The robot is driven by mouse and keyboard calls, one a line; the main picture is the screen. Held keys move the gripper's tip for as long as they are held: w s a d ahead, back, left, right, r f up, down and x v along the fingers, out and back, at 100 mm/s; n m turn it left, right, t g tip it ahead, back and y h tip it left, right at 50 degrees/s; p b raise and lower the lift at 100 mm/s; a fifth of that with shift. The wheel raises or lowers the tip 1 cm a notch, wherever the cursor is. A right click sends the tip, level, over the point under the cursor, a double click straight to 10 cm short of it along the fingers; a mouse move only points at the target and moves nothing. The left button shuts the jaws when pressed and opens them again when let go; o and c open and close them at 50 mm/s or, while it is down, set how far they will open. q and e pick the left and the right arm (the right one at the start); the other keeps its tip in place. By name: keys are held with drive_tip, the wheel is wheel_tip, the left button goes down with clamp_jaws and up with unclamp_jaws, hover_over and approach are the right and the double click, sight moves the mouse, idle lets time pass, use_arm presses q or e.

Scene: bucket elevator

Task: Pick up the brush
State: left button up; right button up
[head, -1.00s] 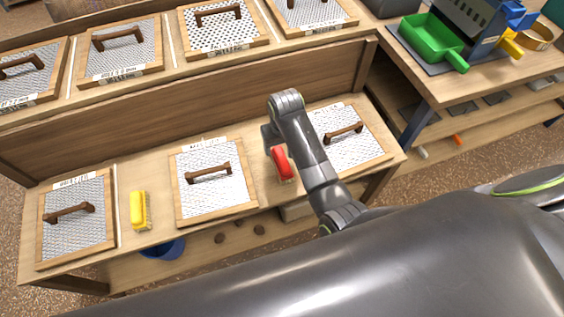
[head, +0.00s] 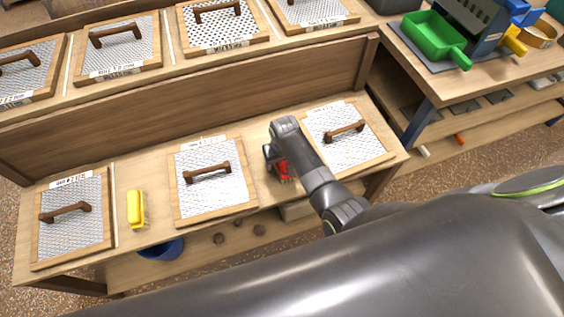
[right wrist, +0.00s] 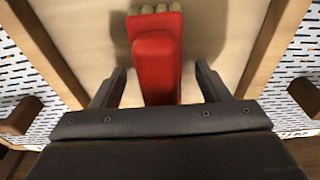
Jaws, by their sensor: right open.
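A red brush (head: 284,172) lies on the lower bench shelf, partly hidden under my right gripper (head: 275,160) in the head view. In the right wrist view, the red brush (right wrist: 156,62) lies lengthwise between the two spread fingers of my right gripper (right wrist: 161,72), with a gap on each side. Its pale bristles (right wrist: 155,7) show at the top edge. A yellow brush (head: 136,209) lies further left on the same shelf. My left gripper is not in view.
Framed mesh screens with brown handles flank the red brush, one on the left (head: 240,194) and one on the right (head: 370,150). More screens stand on the upper shelf behind. A green scoop (head: 430,38) is at the back right. A blue bucket (head: 160,249) is below.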

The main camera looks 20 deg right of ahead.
drive_tip(key=shift+r, duration=0.1)
drive_tip(key=c, duration=1.1)
wheel_tip(320, 180, up, 10)
drive_tip(key=shift+p, duration=0.85)
drive_tip(key=o, duration=0.4)
drive_tip(key=shift+c, duration=1.3)
